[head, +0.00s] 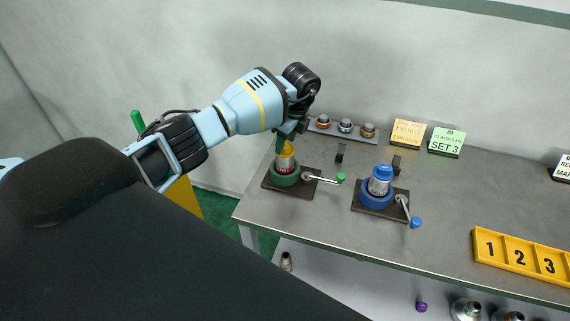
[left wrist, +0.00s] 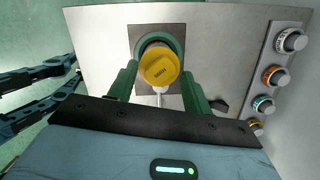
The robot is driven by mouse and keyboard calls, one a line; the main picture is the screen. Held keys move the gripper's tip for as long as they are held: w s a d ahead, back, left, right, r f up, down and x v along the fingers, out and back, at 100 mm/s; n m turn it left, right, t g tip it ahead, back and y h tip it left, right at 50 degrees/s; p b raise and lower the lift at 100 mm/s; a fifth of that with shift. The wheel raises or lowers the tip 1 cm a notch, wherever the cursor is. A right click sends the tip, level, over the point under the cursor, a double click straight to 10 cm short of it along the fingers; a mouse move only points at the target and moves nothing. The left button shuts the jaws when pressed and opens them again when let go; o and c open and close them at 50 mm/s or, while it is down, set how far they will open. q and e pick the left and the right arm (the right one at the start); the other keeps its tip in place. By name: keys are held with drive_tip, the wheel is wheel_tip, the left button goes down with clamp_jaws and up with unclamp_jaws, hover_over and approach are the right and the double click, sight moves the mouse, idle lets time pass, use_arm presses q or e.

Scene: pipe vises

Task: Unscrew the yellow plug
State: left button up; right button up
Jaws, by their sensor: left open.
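The yellow plug (left wrist: 159,67) sits on top of the pipe held in the green vise, and in the left wrist view it lies between my two green fingers. In the head view the plug (head: 287,149) shows just under my left gripper (head: 284,140), partly hidden by the fingers. The left gripper (left wrist: 158,84) is open around the plug, pointing down; I cannot tell whether a finger touches it. The green vise (head: 285,177) stands on a dark base plate with a green-knobbed handle (head: 341,178). My right gripper is not in view.
A blue vise (head: 376,196) with a blue plug (head: 383,172) stands to the right. Several fittings (head: 345,126) sit in a rack behind. Yellow (head: 408,132) and green (head: 446,143) signs stand at the back. A yellow numbered tray (head: 520,254) is at the right.

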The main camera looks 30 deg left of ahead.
use_arm(q)
drive_tip(key=shift+r, duration=1)
drive_tip(key=shift+m, duration=0.3)
drive_tip(key=m+t, duration=0.1)
drive_tip(key=m, duration=0.3)
drive_tip(key=shift+s, duration=0.1)
drive_tip(key=shift+m, duration=0.3)
drive_tip(key=m, duration=0.4)
drive_tip(key=shift+s+a+t+h, duration=0.1)
drive_tip(key=shift+t+h, duration=0.2)
drive_tip(key=shift+h, duration=0.1)
drive_tip(key=shift+m, duration=0.3)
